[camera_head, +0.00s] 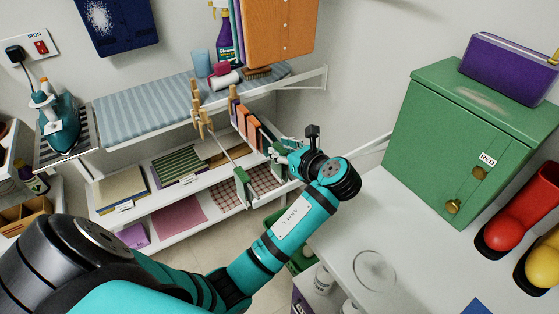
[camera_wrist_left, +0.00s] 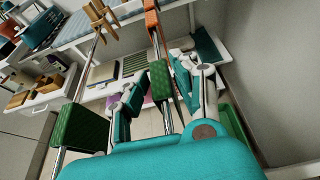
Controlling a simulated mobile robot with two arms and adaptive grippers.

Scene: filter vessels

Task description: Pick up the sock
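I cannot make out anything that is clearly a sock in either view. My left gripper (camera_head: 281,152) reaches over the white shelf unit at the end of my teal arm. In the left wrist view its two fingers (camera_wrist_left: 157,85) stand apart, either side of a metal rod with a green textured block (camera_wrist_left: 160,80). I cannot tell whether the fingers touch the block. A second green block (camera_wrist_left: 79,129) sits on another rod to the left; it also shows in the head view (camera_head: 242,187). My right gripper is not in view.
Wooden clothespins (camera_head: 201,110) top one rod. A blue striped ironing surface (camera_head: 150,107) and an iron (camera_head: 61,125) are at left. A green cabinet (camera_head: 460,145) and red boot (camera_head: 520,215) stand on the white counter (camera_head: 400,220) at right. A green bin lies below.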

